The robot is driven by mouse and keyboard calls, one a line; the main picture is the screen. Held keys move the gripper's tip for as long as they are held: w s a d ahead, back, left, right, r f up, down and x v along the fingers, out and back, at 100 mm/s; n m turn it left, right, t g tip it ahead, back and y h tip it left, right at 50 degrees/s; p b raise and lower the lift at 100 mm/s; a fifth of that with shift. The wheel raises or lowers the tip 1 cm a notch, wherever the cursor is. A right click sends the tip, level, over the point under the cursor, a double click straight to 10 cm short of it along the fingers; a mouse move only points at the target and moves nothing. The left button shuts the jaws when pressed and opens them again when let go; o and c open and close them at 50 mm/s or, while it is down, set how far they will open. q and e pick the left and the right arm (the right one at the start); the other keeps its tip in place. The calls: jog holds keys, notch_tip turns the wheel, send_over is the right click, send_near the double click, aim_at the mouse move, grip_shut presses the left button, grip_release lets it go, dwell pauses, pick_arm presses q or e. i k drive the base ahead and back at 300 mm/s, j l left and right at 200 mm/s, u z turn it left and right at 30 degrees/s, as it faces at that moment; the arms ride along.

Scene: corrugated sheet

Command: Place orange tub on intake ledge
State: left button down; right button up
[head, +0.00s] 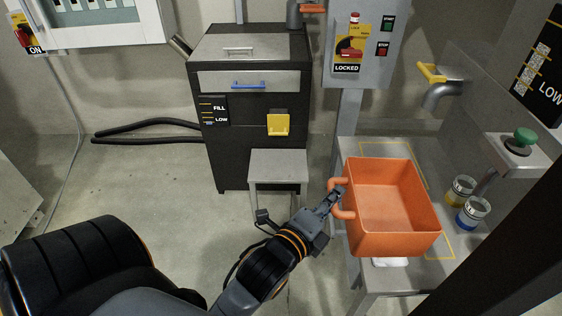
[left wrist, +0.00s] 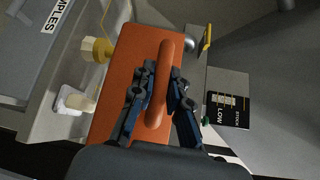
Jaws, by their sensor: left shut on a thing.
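The orange tub (head: 392,205) is an open, empty box, upright at the right in the head view, over the steel bench (head: 355,150) with yellow corner lines. I cannot tell if it touches the bench. My left gripper (head: 336,198) is shut on the tub's left side handle. In the left wrist view, the fingers of my left gripper (left wrist: 160,100) close on both sides of the handle, against the tub's orange wall (left wrist: 125,65). A small grey ledge (head: 278,162) stands against the front of the dark cabinet; no label names it as the intake. My right gripper does not show.
The dark cabinet (head: 222,140) has a blue-handled drawer and a yellow catch. A grey post (head: 347,115) with a control box stands between ledge and bench. The ledge is bare.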

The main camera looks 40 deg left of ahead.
aim_at(274, 163)
jog(key=i+j+z, duration=0.1)
jog(key=j+z, duration=0.3)
jog(key=j, duration=2.75)
